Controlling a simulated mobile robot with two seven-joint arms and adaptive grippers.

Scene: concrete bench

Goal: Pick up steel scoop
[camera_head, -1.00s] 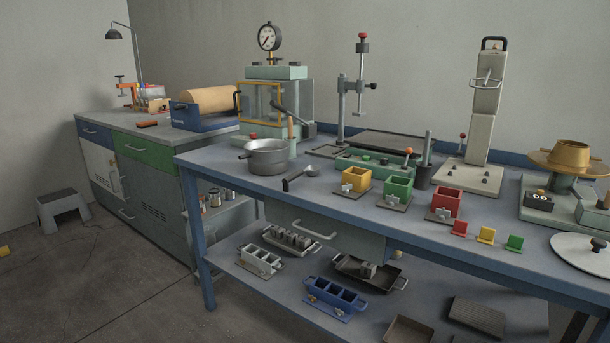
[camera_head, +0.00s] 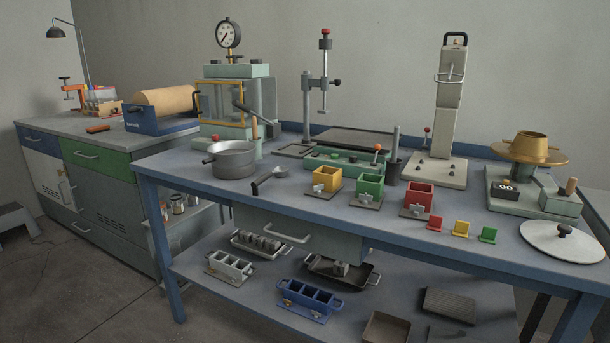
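The steel scoop (camera_head: 279,172) lies on the blue-grey bench top, near its front edge. Its small bowl points to the back right and its dark handle (camera_head: 262,186) points to the front left. It sits just right of the grey metal pot (camera_head: 232,160) and left of the yellow cube mould (camera_head: 326,180). Neither of my grippers shows in the head view.
Green (camera_head: 370,187) and red (camera_head: 418,199) moulds stand along the front edge, with a round lid (camera_head: 563,242) at the far right. A press with a gauge (camera_head: 233,95) stands behind the pot. The lower shelf (camera_head: 250,290) holds trays and moulds. Some floor is free at left.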

